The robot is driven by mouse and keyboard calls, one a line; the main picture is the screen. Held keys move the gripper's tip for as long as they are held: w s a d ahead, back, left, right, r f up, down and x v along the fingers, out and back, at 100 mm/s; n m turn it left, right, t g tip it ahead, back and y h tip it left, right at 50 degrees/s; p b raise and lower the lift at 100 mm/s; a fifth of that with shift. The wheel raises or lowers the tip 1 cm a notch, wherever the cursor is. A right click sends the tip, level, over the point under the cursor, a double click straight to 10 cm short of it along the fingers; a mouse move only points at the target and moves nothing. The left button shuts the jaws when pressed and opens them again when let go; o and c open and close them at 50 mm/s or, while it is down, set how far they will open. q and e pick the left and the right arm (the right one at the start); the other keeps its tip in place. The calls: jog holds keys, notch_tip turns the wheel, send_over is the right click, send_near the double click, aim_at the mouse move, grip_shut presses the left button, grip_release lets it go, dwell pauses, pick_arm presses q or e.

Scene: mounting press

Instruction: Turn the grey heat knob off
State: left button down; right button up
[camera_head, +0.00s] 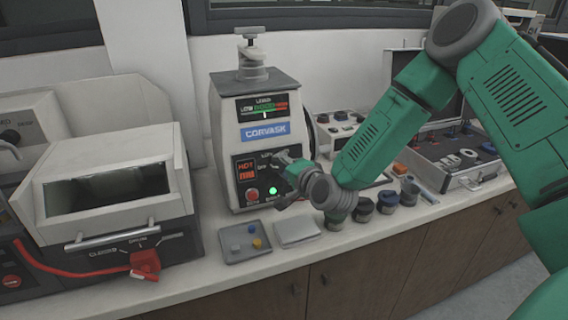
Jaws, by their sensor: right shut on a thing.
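The mounting press (224,104) stands upright on the counter, with a blue label and a gauge on its front. Its dark control panel has a lit orange HOT display (246,170), a red button (252,195) and a lit green light (273,190). My right gripper (284,158) is at the upper right of this panel and is shut on the grey heat knob, which its fingers and wrist mostly hide. The knob's pointer direction cannot be read. My left gripper is not in view.
A grey tray (236,255) with small coloured pieces and a pale folded cloth (297,232) lie in front of the press. Several dark jars stand to the right, near an open case (487,172). A machine with a window (110,190) fills the left.

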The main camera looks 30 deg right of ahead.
jog(key=shift+s+a+f+n+g+p, duration=0.1)
jog(key=shift+a+n+g+p, duration=0.1)
jog(key=shift+n, duration=0.45)
jog(key=shift+s+a+f+n+g+p, duration=0.1)
jog(key=shift+n+p, duration=0.1)
jog(key=shift+n, duration=0.45)
jog(key=shift+f, duration=0.15)
jog(key=o, duration=1)
jog(key=shift+o, duration=0.7)
jog(key=shift+w, duration=0.15)
jog(key=shift+r, duration=0.2)
